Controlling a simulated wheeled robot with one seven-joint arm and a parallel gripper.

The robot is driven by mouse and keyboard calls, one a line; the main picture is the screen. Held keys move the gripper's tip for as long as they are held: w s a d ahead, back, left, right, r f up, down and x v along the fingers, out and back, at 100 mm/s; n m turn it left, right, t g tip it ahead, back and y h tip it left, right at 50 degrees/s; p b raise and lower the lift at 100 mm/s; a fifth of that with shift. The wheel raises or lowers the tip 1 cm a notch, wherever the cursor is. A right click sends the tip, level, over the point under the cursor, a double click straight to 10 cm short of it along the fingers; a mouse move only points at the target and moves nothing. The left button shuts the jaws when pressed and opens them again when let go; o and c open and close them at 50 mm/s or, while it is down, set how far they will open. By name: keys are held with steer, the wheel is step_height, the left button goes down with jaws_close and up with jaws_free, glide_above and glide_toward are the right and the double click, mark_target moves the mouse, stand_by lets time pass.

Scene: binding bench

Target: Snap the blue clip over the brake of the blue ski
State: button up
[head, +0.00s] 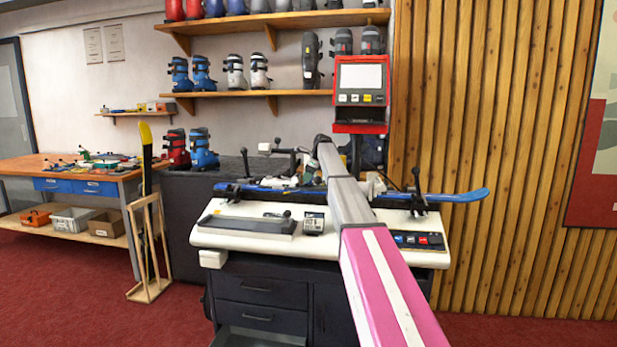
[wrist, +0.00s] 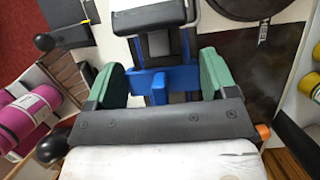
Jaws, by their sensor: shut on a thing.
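The blue ski (head: 455,196) lies across the white bench, held up off its top. In the wrist view, my gripper (wrist: 160,78) has its two green fingers on either side of the blue clip (wrist: 165,80) and is shut on it. The black pad of the brake (wrist: 153,45), with metal arms beside it, shows just beyond the clip. The clip is close against the brake. I cannot tell whether it is seated over it. In the head view my arm hides the gripper, the clip and most of the brake.
The white bench (head: 255,236) carries vices with black knobs (wrist: 52,145) near the gripper and a grey tray (head: 245,225). A red-framed screen unit (head: 361,90) stands behind. A tool table (head: 75,172) and a wooden stand (head: 150,290) are at the left.

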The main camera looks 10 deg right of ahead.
mark_target(308, 185)
steer(key=shift+f, duration=1.8)
steer(key=o, duration=0.9)
steer(key=shift+r, duration=0.15)
steer(key=shift+r, duration=4.9)
steer(key=shift+s, duration=0.1)
